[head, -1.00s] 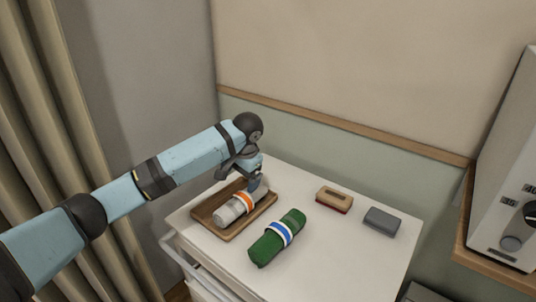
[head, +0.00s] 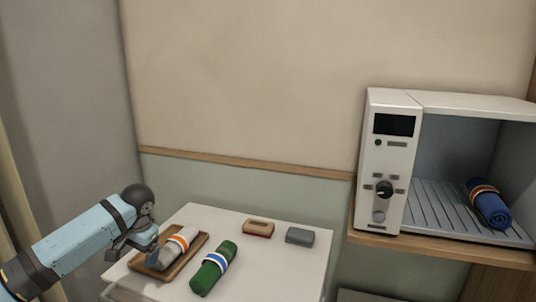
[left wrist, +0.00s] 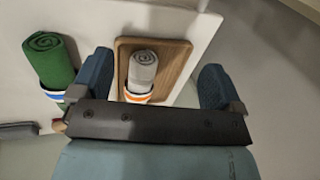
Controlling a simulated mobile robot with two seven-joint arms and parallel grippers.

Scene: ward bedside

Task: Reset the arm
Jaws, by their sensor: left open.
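My left arm comes in from the left in the head view. Its gripper (head: 146,243) is over the wooden tray at the left of the white bedside table. In the left wrist view the gripper (left wrist: 155,85) has its two fingers wide apart, with nothing held between them. A grey rolled towel with an orange and white band (head: 175,248) lies in the wooden tray (head: 196,246). The towel also shows in the left wrist view (left wrist: 142,68), between the open fingers in the picture. My right gripper is not in view.
A green rolled towel (head: 211,272) lies on the white table (head: 262,278) right of the tray. A wooden brush (head: 258,228) and a grey block (head: 299,236) lie behind it. A white open cabinet (head: 403,104) with a blue rolled towel (head: 489,204) stands on a shelf at right.

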